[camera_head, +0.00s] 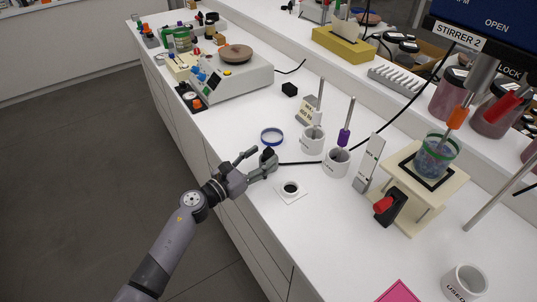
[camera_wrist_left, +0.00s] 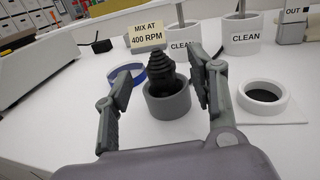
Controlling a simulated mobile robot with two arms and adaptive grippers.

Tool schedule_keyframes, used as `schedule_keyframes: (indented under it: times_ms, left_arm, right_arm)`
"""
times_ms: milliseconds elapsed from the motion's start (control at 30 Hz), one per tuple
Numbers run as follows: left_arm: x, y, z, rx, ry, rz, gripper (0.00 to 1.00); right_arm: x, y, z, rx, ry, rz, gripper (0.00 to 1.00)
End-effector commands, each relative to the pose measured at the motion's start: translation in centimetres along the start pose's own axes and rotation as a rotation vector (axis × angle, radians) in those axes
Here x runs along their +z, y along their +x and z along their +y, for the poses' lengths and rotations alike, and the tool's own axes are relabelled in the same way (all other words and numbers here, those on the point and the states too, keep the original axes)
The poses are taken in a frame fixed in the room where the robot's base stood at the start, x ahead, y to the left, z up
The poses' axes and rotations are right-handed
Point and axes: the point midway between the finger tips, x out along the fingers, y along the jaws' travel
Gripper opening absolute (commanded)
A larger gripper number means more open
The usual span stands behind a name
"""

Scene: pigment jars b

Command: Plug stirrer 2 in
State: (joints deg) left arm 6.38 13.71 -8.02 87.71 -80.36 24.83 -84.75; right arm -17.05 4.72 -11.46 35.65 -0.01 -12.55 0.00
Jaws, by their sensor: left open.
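A black ridged plug (camera_wrist_left: 168,68) stands upright in a round grey cup or collar (camera_wrist_left: 170,103) in the left wrist view; whether the grey part belongs to the plug is unclear. In the head view the plug's black top (camera_head: 268,152) shows beside my left gripper (camera_head: 260,160). My left gripper (camera_wrist_left: 165,85) is open, one finger on each side of the plug, with gaps visible. A white round socket (camera_head: 291,188) on a square plate lies nearer the front; it also shows in the left wrist view (camera_wrist_left: 263,96). The stirrer 2 label (camera_head: 459,37) hangs upper right. My right gripper is out of view.
A blue ring (camera_head: 272,136) lies just behind the plug. Two white cups (camera_head: 336,162) with rods stand to the right, and a black cable runs past them. A stand (camera_head: 425,184) with a glass jar is further right. Bare counter surrounds the socket plate.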

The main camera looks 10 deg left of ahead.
Motion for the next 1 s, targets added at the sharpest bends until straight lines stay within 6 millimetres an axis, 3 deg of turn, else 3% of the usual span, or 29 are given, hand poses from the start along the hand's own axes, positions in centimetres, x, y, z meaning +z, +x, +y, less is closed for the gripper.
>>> schedule_keyframes:
  times_ms: [167,433,1000]
  left_arm:
    - [0.1,1.9,0.0,0.001,0.000,0.000,0.52]
    - [0.0,2.0,0.0,0.000,0.001,0.001,0.51]
    - [0.0,2.0,0.0,0.001,0.000,0.000,0.13]
  right_arm:
    - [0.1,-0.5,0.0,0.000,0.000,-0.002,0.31]
    - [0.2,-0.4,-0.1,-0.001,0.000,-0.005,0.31]
    - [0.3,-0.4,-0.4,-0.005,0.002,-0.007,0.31]
